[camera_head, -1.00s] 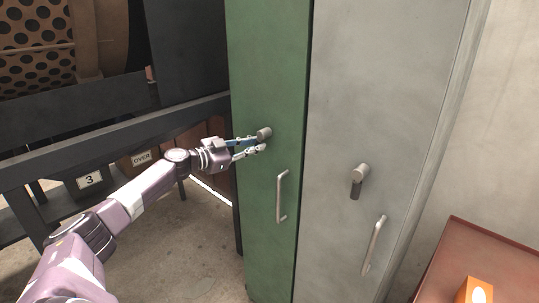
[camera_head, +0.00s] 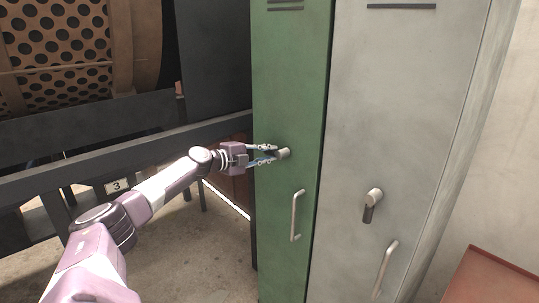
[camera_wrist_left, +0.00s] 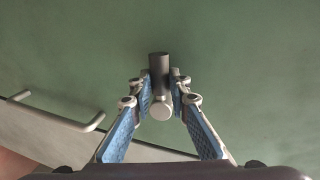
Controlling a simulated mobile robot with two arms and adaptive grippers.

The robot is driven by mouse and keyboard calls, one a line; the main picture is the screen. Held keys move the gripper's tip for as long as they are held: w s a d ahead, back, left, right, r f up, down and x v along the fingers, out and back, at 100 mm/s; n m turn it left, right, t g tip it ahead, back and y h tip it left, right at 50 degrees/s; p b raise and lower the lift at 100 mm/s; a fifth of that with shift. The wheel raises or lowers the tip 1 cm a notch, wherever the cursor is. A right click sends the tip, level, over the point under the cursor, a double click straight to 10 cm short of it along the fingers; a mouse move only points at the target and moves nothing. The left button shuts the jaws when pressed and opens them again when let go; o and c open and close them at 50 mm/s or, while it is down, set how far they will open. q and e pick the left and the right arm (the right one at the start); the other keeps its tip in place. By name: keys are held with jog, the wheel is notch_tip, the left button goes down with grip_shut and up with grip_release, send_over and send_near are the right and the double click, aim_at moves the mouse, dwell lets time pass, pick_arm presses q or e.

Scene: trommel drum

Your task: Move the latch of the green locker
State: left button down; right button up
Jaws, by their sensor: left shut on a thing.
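The green locker (camera_head: 290,95) stands in the middle of the head view, and its door fills most of the left wrist view (camera_wrist_left: 240,60). Its latch is a short grey knob (camera_head: 285,153) on the door, above the door's handle (camera_head: 297,215). In the left wrist view the latch (camera_wrist_left: 160,65) is a dark bar with a round light end. My left gripper (camera_head: 272,155) has reached it from the left. In the wrist view the two blue-padded fingers (camera_wrist_left: 160,92) are closed in on both sides of the latch. My right gripper is not in view.
A grey locker (camera_head: 400,110) stands right beside the green one, with its own latch (camera_head: 372,198) and handle (camera_head: 385,265). A perforated drum (camera_head: 65,40) on a dark frame is at the left. A red-brown surface (camera_head: 490,280) is at the lower right.

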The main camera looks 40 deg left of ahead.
pick_arm(q)
jog(key=shift+r+m+y+p, duration=0.3)
jog(key=shift+r+m, duration=0.2)
jog(key=shift+m, duration=0.4)
jog(key=c, duration=1.8)
grip_release()
jog(key=shift+s+a, duration=0.1)
jog(key=shift+s, duration=0.4)
jog(key=shift+v, duration=3.1)
